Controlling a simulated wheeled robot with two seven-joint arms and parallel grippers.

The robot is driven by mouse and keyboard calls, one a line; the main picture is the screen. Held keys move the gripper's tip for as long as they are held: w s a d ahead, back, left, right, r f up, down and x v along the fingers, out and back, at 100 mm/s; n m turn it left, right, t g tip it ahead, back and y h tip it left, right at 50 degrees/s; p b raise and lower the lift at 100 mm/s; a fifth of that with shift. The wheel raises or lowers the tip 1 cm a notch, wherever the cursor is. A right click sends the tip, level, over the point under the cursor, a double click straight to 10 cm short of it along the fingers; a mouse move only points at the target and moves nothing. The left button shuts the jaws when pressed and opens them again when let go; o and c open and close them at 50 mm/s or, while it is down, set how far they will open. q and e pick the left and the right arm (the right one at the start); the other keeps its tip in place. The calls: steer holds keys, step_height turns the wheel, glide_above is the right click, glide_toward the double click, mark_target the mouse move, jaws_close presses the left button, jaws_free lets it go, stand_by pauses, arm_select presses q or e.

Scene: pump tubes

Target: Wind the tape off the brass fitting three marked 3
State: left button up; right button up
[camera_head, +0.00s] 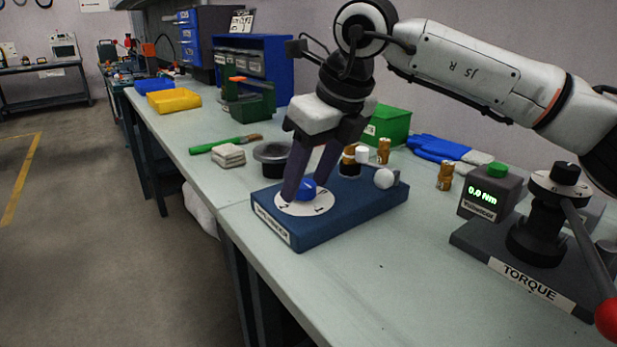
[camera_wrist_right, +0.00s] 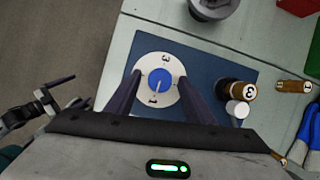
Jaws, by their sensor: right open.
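A blue base (camera_head: 350,213) stands on the bench with a white numbered dial (camera_head: 318,207) and a blue knob (camera_head: 305,187) at its left end. My right gripper (camera_head: 308,191) is open, with its two dark fingers reaching down on either side of the knob; contact is unclear. In the right wrist view the open gripper (camera_wrist_right: 160,76) straddles the knob (camera_wrist_right: 160,79), whose pale line points toward the 1. A brass fitting marked 3 (camera_wrist_right: 250,90) stands at the base's other end, beside a white cylinder (camera_wrist_right: 238,108). Tape on the fitting cannot be made out.
Other brass fittings (camera_head: 384,150) (camera_head: 445,176) stand behind the base. A dark round dish (camera_head: 271,153), folded cloth (camera_head: 229,156) and green-handled brush (camera_head: 225,143) lie left. A green box (camera_head: 388,126) stands behind. A torque tester (camera_head: 540,225) stands right. The bench front is clear.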

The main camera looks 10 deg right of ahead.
steer(key=c, duration=1)
steer(key=shift+c, duration=0.2)
